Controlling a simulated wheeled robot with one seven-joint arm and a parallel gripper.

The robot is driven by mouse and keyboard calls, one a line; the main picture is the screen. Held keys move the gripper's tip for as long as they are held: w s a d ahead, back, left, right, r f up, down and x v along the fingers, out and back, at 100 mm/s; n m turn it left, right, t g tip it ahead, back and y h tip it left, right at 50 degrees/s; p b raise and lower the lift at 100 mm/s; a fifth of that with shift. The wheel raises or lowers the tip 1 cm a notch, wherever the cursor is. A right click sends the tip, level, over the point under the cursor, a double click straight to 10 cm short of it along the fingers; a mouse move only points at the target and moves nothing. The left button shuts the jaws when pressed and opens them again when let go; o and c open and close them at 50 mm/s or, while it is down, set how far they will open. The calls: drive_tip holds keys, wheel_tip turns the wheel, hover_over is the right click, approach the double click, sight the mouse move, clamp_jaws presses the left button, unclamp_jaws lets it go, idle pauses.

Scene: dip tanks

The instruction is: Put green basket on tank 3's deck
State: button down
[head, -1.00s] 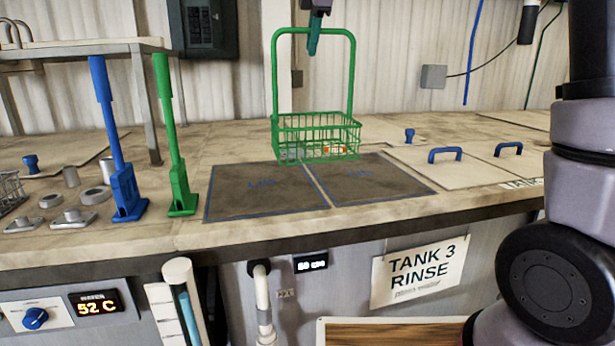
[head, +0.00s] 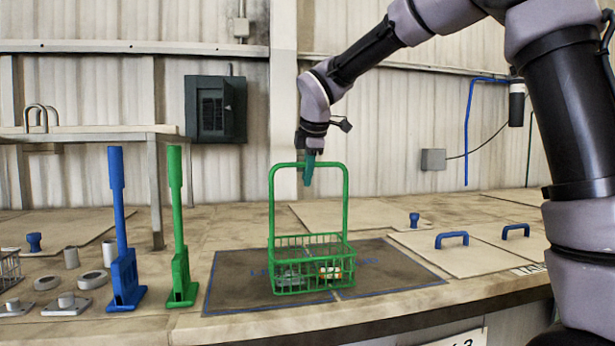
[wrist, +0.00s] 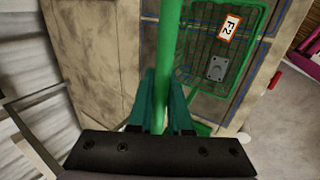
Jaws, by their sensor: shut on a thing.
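The green basket (head: 312,264) is a wire basket with a tall hoop handle (head: 271,205). It holds a grey metal part and a small orange-and-white tag, which reads F-2 in the wrist view (wrist: 230,27). My gripper (head: 309,172) is shut on the top bar of the handle, with teal fingers on both sides of it. The basket hangs upright over the dark, blue-outlined mats (head: 385,262) on the deck. I cannot tell if its bottom touches them. The Tank 3 sign (head: 462,340) is mostly cut off at the bottom edge.
A green upright tool (head: 178,240) and a blue one (head: 122,250) stand left of the mats. Pale lids with blue handles (head: 452,240) lie to the right. A small table (head: 156,190) stands at the back left. Metal parts (head: 70,300) sit at the far left.

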idle(0.3)
drive_tip(key=c, duration=0.8)
unclamp_jaws()
drive_tip(key=shift+f, duration=0.15)
drive_tip(key=shift+c, duration=0.2)
drive_tip(key=v, duration=1.2)
drive_tip(key=s+d+f+m, duration=0.1)
drive_tip(key=s+d+m, duration=0.35)
drive_tip(key=d, duration=0.35)
drive_tip(key=s+d+f+m, duration=0.2)
drive_tip(key=s+d+m, duration=0.1)
drive_tip(key=d+m, duration=0.4)
drive_tip(key=s+d+f+m+t, duration=0.1)
drive_tip(key=s+d+f+m, duration=0.7)
drive_tip(key=s+d+m, duration=0.3)
drive_tip(key=d+m, duration=0.1)
drive_tip(key=m, duration=0.2)
drive_tip(key=shift+s+f, duration=0.25)
drive_tip(key=shift+d, duration=0.1)
